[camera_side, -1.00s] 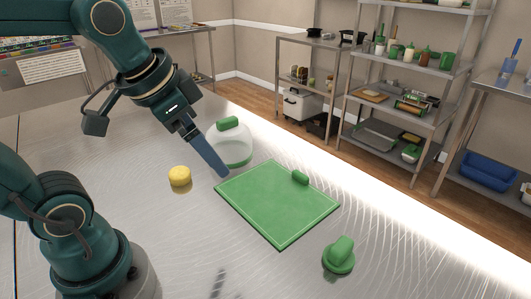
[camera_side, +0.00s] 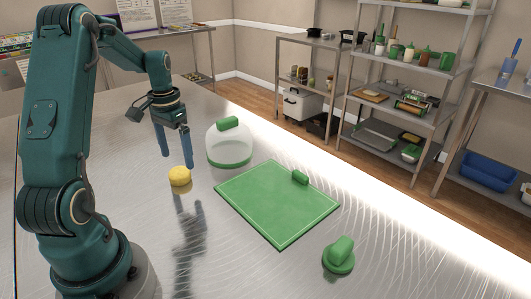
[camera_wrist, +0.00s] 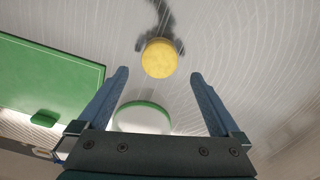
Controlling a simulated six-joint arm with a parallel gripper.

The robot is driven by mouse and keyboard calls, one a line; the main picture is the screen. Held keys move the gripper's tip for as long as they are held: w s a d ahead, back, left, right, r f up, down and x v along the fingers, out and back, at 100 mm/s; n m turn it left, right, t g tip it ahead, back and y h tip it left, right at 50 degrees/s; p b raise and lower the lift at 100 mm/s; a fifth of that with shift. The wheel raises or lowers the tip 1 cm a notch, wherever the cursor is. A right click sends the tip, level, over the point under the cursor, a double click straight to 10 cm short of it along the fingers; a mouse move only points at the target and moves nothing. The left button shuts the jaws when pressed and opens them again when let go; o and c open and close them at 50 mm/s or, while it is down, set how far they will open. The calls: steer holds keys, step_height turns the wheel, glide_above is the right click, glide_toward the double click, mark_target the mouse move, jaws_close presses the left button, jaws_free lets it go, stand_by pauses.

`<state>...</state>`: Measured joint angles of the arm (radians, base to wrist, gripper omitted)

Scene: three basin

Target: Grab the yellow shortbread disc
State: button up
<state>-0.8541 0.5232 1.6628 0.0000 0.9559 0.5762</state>
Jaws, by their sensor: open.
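The yellow shortbread disc (camera_side: 180,176) lies on the metal table, left of the green board. In the wrist view the disc (camera_wrist: 160,58) shows just beyond and between my fingertips, with clear table around it. My gripper (camera_side: 176,166) is open and empty, pointing down above and slightly behind the disc. In the wrist view my gripper's blue fingers (camera_wrist: 158,74) are spread wide on either side, and neither appears to touch the disc.
A green board (camera_side: 275,205) with a green handle (camera_side: 300,177) lies to the right. A green knobbed piece (camera_side: 339,256) stands in front.

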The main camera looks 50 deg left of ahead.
mark_target(180, 170)
steer(key=shift+f, duration=2)
